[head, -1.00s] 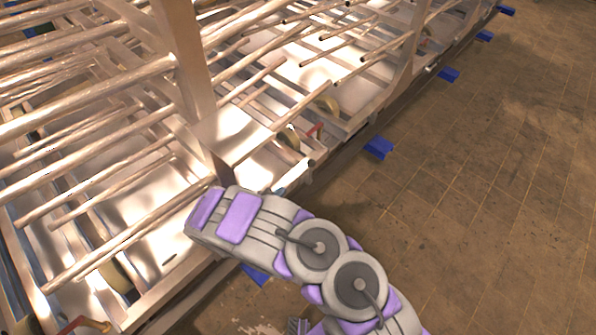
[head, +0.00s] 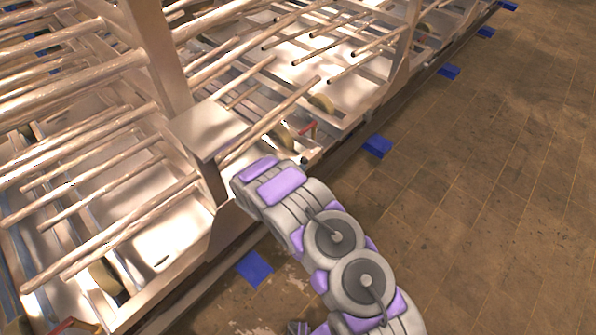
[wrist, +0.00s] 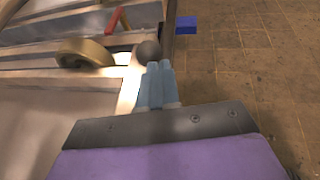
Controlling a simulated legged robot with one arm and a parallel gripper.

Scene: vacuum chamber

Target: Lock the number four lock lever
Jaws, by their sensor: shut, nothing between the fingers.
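A red lock lever (head: 309,128) sits low on the metal frame's near side, beside a tan wheel (head: 284,136). In the wrist view the red lever (wrist: 116,20) is at the top, beyond the wheel (wrist: 84,53). Another red lever (head: 62,326) shows at the bottom left of the head view. No number is legible on either lever. My gripper (wrist: 159,72) is shut and empty, its blue-grey fingers pointing toward a dark round end (wrist: 148,51) at the frame's edge. It is apart from the red lever. In the head view my arm hides the gripper.
Long metal bars (head: 85,65) and an upright post (head: 155,55) fill the left of the head view. Blue blocks (head: 377,146) line the frame's base. The tiled floor (head: 490,200) at the right is clear.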

